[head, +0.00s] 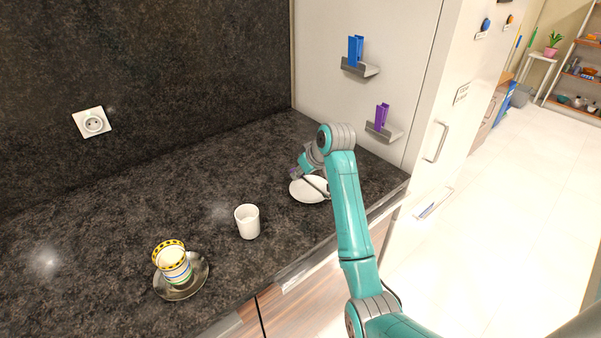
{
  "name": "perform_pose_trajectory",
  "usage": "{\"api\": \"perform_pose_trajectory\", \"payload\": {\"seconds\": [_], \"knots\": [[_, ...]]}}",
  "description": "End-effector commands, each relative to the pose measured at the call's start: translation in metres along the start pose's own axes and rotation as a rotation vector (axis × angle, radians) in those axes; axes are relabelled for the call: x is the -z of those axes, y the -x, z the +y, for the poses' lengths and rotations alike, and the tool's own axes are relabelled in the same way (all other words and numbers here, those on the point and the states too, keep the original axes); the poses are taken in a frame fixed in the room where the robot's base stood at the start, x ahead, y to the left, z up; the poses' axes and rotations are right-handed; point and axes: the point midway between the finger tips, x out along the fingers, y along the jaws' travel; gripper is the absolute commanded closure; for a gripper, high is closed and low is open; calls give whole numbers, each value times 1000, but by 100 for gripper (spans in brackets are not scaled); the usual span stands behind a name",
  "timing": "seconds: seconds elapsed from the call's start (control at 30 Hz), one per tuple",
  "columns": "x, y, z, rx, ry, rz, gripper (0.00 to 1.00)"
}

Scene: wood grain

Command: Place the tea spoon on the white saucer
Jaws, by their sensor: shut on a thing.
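The white saucer (301,195) lies on the dark counter at the back right, partly hidden by my arm. My gripper (297,173) is at the saucer's far left edge, low over the counter, and is shut on a thin thing that I take to be the tea spoon. A slim dark shape (316,186) reaches from the gripper across the saucer; it looks like the spoon. The view is too small to tell whether the spoon touches the saucer.
A white cup (248,222) stands left of the saucer. A patterned yellow-rimmed cup (172,262) stands on a metallic saucer (201,278) at the front left. Two small wall shelves (361,68) hold blue and purple things on the cabinet side. The counter's left part is clear.

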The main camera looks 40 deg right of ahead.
Motion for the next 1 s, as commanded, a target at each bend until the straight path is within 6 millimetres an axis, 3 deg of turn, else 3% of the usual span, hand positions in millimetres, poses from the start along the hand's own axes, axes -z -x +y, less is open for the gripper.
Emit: {"api": "perform_pose_trajectory", "payload": {"seconds": [0.33,0.37,0.43,0.8,1.0], "knots": [[-3,-4,0,0,0,-1,100],[-3,-4,0,0,0,-1,71],[-3,-4,0,0,0,-1,53],[-1,-2,0,0,0,0,53],[1,22,1,-2,1,4,53]]}}
